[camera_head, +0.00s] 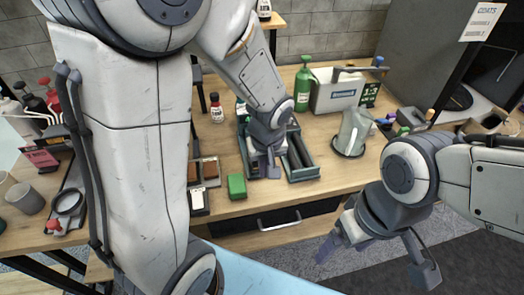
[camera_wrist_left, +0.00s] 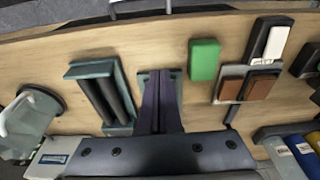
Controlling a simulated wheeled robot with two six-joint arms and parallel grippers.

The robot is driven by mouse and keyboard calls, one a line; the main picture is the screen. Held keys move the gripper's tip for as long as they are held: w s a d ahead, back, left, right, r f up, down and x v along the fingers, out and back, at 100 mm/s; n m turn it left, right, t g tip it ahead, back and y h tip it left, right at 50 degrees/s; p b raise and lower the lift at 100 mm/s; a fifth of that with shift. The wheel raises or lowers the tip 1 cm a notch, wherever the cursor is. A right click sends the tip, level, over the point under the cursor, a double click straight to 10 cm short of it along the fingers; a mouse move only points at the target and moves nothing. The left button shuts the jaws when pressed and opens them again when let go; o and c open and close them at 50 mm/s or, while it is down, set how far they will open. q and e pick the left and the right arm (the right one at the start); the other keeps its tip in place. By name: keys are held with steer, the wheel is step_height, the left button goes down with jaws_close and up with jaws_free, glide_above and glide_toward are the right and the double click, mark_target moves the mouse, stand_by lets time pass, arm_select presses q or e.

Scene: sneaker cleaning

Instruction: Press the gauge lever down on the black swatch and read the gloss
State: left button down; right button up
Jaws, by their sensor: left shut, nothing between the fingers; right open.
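A small black device with a white lever-like top (camera_head: 199,201), possibly the gauge, lies near the table's front edge, left of the green block. It also shows at the upper right of the left wrist view (camera_wrist_left: 270,42). I cannot clearly make out a black swatch. My right gripper (camera_head: 378,262) is open and empty, in front of the table.
A green block (camera_head: 236,186) stands between the device and the tray. Green bottle (camera_head: 303,85), grey-white case (camera_head: 338,92) and a clear-sided pitcher (camera_head: 352,132) stand at the back right. A drawer handle (camera_head: 279,221) juts from the front. My left arm hides part of the table.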

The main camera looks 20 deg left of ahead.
arm_select(q)
steer(key=shift+s+d+r, duration=0.45)
steer(key=shift+s+d, duration=0.05)
steer(key=shift+s, duration=0.3)
steer(key=shift+s+d+r, duration=0.4)
steer(key=shift+s+d, duration=0.1)
steer(key=shift+s, duration=0.25)
steer(key=s+d+r+m+h, duration=0.1)
steer(key=s+d+r+m, duration=0.2)
steer(key=s+m, duration=0.4)
steer(key=s+d+r+m+g+h+p, duration=0.1)
steer(key=s+d+r+m, duration=0.2)
steer(key=s+d+m, duration=0.3)
steer(key=shift+s+d+r+m+g, duration=0.15)
steer(key=shift+s+r+m+g, duration=0.15)
steer(key=shift+s+m, duration=0.3)
steer(key=shift+w, duration=0.1)
